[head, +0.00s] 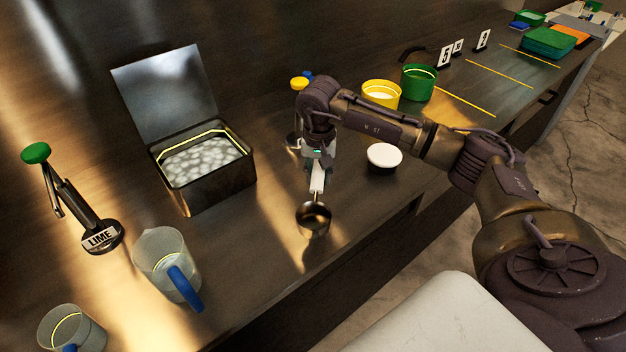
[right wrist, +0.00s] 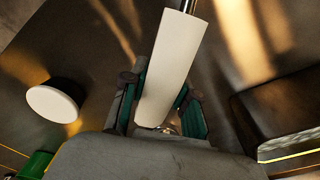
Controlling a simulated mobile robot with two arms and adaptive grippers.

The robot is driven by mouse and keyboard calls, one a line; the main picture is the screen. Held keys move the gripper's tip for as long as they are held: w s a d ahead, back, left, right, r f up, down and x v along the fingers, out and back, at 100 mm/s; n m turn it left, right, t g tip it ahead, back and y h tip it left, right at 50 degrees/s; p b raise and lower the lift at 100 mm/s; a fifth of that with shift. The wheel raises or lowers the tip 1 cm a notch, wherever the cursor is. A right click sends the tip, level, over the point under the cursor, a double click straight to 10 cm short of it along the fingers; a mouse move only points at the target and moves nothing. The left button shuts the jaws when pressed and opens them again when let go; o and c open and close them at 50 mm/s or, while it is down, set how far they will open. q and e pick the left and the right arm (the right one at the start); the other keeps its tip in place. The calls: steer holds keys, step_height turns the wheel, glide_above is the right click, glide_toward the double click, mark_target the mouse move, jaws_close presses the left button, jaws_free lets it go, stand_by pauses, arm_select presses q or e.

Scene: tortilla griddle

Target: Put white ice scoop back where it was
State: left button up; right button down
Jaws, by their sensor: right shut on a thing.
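The ice scoop has a white handle (head: 317,184) and a shiny metal bowl (head: 313,216). My right gripper (head: 318,163) is shut on the handle and holds the scoop over the counter, bowl downward. In the right wrist view the white handle (right wrist: 168,68) lies between the teal finger pads of the right gripper (right wrist: 165,103). The bowl is out of that view. An open metal ice bin (head: 205,187) full of white ice stands left of the scoop, its lid (head: 168,90) raised. My left gripper is not in view.
A dark round container with a white top (head: 385,156) stands right of the scoop. Yellow (head: 381,94) and green (head: 419,82) tubs stand behind. A clear jug (head: 160,254) and the LIME juicer (head: 96,225) are at left. Counter between bin and front edge is clear.

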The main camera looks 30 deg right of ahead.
steer(key=shift+w+a+f, duration=0.25)
steer(key=shift+w+f, duration=0.15)
steer(key=shift+w, duration=0.35)
step_height(320, 180, down, 4)
steer(key=shift+f+p, duration=0.1)
steer(key=shift+p, duration=0.9)
steer(key=shift+f, duration=0.1)
steer(key=c, duration=1.3)
jaws_free()
steer(key=o, duration=0.4)
